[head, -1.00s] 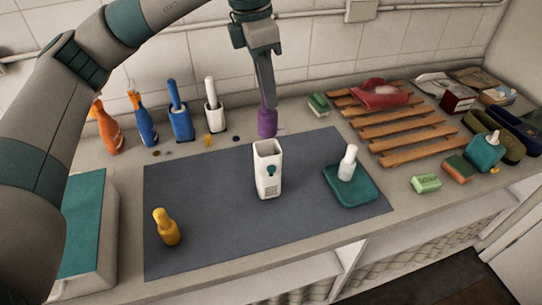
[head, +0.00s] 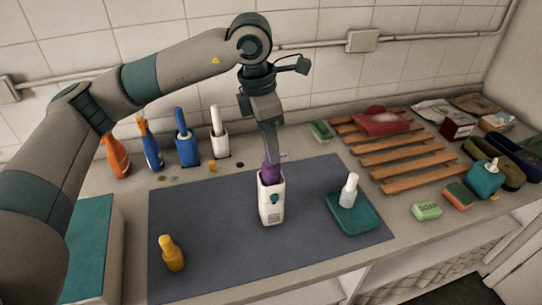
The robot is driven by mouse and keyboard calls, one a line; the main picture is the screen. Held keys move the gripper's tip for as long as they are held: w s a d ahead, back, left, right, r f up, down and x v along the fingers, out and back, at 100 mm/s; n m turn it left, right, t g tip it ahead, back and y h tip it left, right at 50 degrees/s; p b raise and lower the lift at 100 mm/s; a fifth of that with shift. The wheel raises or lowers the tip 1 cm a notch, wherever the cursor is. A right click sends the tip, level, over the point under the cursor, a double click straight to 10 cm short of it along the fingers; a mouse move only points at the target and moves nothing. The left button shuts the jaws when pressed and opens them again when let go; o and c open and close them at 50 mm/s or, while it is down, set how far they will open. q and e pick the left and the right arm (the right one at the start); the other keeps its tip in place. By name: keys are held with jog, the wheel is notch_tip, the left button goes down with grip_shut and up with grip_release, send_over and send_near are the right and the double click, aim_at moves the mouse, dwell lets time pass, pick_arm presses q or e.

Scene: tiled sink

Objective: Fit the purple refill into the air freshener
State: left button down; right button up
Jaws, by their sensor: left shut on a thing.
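The air freshener (head: 271,208) is a white upright housing with an open top and a teal button on its front, standing on the grey mat (head: 210,215). My left gripper (head: 271,155) points down right above it and is shut on the purple refill (head: 270,174). The refill is upright at the housing's open top, and its lower part is hidden behind the front wall. I cannot tell how deep it sits. My right gripper is out of view.
Several spray bottles and brushes in holders (head: 187,150) line the wall at the back left. A wooden slatted rack (head: 408,152) with a red cloth (head: 380,119) is at the right. A green soap (head: 426,211) lies near the front edge. The mat around the housing is clear.

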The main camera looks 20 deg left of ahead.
pick_arm(q)
notch_tip(320, 180, down, 3)
jog(key=shift+f+p, duration=0.2)
jog(key=shift+p, duration=0.65)
jog(key=shift+f, duration=0.15)
jog(key=shift+f, duration=0.15)
jog(key=c, duration=1.6)
grip_release()
jog(key=shift+r, duration=0.2)
